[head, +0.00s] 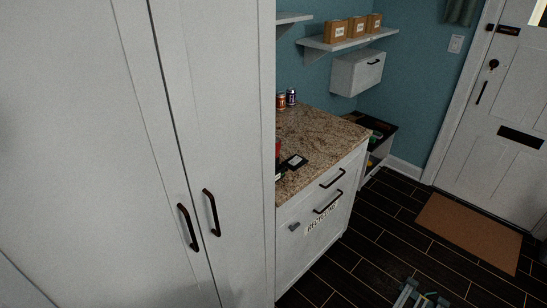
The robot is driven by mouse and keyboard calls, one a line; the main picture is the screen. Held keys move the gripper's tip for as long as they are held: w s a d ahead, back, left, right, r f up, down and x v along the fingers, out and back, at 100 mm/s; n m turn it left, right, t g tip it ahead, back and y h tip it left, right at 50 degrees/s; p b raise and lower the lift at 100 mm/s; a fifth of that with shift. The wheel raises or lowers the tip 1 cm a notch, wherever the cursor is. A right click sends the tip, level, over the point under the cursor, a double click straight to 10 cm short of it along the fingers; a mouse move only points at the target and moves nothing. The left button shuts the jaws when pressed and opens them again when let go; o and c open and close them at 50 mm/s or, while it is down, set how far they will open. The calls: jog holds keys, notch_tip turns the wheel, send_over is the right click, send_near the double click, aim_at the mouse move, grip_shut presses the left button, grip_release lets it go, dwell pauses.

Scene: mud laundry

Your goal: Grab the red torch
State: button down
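A narrow red shape (278,149) stands on the granite counter, right at the edge of the tall white cabinet. The cabinet hides most of it, so I cannot tell for sure that it is the red torch. My gripper (421,298) shows only in part at the bottom edge of the head view, low over the dark floor and well away from the counter. Its fingers are cut off by the frame, so whether it is open or shut is unclear.
The tall white cabinet (208,110) fills the left side. The counter (318,134) holds a dark flat item (295,161) and small cans (286,99). A wall shelf (347,42) bears boxes. Dark floor and a brown doormat (468,232) lie open at right.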

jog(key=c, duration=1.9)
grip_release()
jog(key=o, duration=1.1)
jog(key=shift+o, duration=0.2)
jog(key=shift+r, duration=0.1)
